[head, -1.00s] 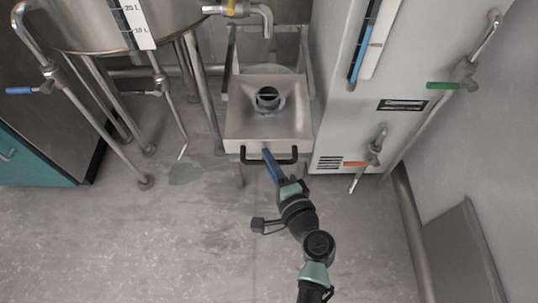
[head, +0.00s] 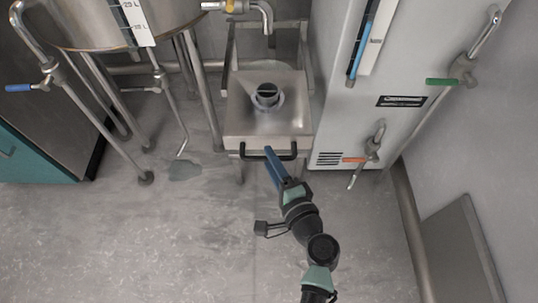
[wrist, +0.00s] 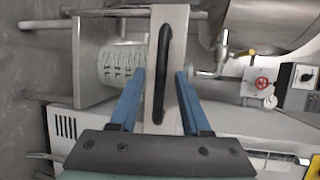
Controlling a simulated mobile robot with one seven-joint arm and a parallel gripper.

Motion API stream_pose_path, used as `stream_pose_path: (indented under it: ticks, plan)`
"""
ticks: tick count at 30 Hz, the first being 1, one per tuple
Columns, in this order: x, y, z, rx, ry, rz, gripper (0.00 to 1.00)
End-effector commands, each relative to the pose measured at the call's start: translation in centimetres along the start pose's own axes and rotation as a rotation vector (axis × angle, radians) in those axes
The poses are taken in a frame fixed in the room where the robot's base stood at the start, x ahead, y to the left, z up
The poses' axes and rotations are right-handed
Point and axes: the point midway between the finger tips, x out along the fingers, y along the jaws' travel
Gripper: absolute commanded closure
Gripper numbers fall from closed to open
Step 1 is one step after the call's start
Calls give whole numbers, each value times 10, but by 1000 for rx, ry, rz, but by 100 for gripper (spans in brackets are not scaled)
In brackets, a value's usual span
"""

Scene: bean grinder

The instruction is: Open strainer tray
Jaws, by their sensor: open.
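The strainer tray (head: 250,124) is a square metal box with a round dark opening on top, low on a stand in the head view. Its black bar handle (head: 288,154) is on the front face. In the wrist view the handle (wrist: 163,62) runs upright in the picture, on the pale front panel (wrist: 154,118). My gripper (head: 267,149) has blue fingers and is at the handle from the front. In the wrist view the fingers are apart, one on each side of the handle. I cannot tell whether they touch it.
A metal tank (head: 85,30) on legs stands to the left. A grey-white cabinet (head: 400,70) with pipes and valves stands close on the right. The floor (head: 120,240) in front is clear, with a drain patch at the left.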

Motion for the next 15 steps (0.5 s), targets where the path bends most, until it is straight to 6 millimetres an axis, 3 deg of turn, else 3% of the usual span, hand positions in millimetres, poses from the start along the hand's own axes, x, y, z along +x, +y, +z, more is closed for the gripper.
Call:
stream_pose_path:
  ticks: [9, 15]
  plan:
    - [-72, -2, 0, 2, 3, 2, 53]
    - [-102, -2, 0, 1, 2, 0, 53]
